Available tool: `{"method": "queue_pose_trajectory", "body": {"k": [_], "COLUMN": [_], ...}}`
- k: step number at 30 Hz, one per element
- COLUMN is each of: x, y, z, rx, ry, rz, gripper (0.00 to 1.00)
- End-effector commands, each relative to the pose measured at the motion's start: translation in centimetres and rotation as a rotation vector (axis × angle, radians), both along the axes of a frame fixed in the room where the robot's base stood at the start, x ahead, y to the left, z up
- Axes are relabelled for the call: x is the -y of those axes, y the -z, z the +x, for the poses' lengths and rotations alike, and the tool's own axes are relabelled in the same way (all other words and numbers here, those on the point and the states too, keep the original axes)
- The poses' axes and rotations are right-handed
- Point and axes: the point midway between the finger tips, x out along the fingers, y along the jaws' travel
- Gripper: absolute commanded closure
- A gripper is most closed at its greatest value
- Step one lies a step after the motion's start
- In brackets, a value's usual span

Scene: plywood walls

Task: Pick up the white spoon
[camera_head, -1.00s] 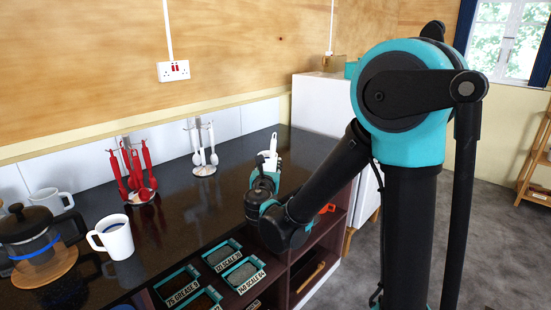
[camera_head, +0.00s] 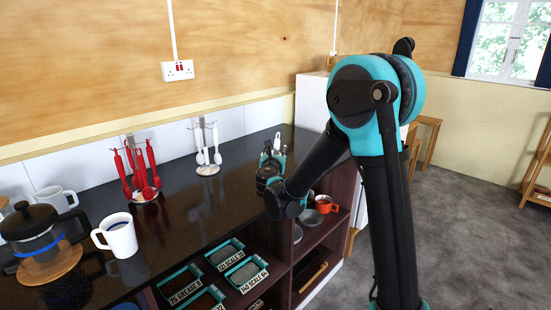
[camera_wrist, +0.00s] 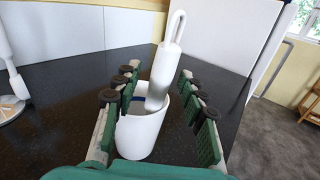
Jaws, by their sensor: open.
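A white utensil (camera_wrist: 166,66) with a long looped handle leans upright in a white cup (camera_wrist: 142,132) on the dark counter. Its lower end is hidden in the cup, so I cannot tell if it is a spoon. The handle top also shows in the head view (camera_head: 277,143), just behind my gripper (camera_head: 271,163). In the wrist view my gripper (camera_wrist: 158,74) is open, one finger on each side of the cup and utensil, with visible gaps beside the handle. More white utensils (camera_head: 203,157) hang on a stand farther left along the counter.
A stand of red utensils (camera_head: 137,175), a white mug (camera_head: 117,238) and a French press (camera_head: 33,232) stand on the counter (camera_head: 185,220) at left. Labelled trays (camera_head: 246,270) and an orange mug (camera_head: 324,204) sit on shelves below. The wall is behind.

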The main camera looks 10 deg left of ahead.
Motion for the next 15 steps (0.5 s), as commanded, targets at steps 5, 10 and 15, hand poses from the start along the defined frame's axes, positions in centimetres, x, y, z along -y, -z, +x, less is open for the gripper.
{"method": "queue_pose_trajectory", "body": {"k": [5,10,15], "x": [-0.02,-0.02,-0.01], "y": [0.01,0.0,0.0], "z": [0.26,0.23,0.22], "rx": [0.0,0.0,0.0], "ry": [-0.001,-0.001,-0.001], "rz": [0.0,0.0,0.0], "gripper": [0.59,0.72,0.93]}}
